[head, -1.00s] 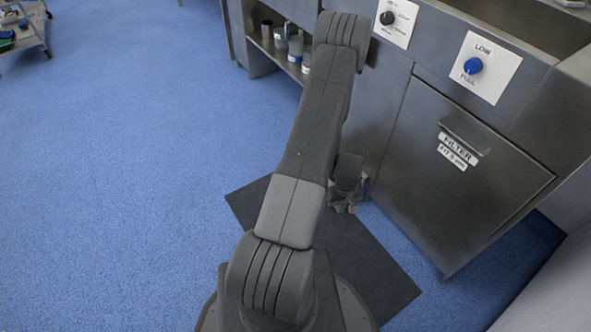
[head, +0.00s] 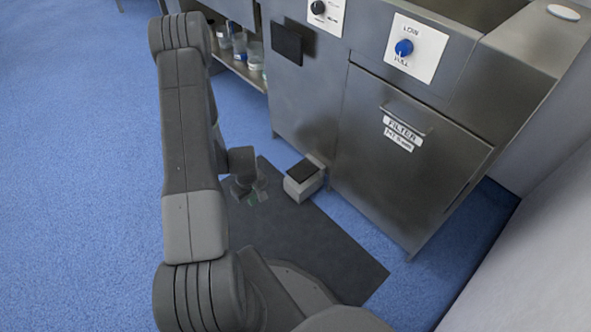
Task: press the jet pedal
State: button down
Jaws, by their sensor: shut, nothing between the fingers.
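The jet pedal (head: 305,177) is a small light-grey box with a black top plate, on the floor against the front of the steel cabinet. My gripper (head: 253,194) points down low over the dark mat, to the left of the pedal and apart from it. It is shut and empty. Its fingers are small and partly blurred in this view. My arm hides part of the floor to the left of the gripper.
The dark mat (head: 325,245) lies on the blue floor before the steel cabinet (head: 400,165). The cabinet carries a filter door, a blue LOW knob (head: 404,47) and a black knob (head: 318,7). Containers (head: 240,45) stand on an open shelf. A pale wall closes the right side.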

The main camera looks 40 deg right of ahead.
aim_at(304, 170)
jog(key=i+l, duration=0.1)
jog(key=l, duration=0.35)
jog(key=i+l, duration=0.1)
jog(key=l, duration=0.35)
jog(key=i+l, duration=0.1)
jog(key=l, duration=0.3)
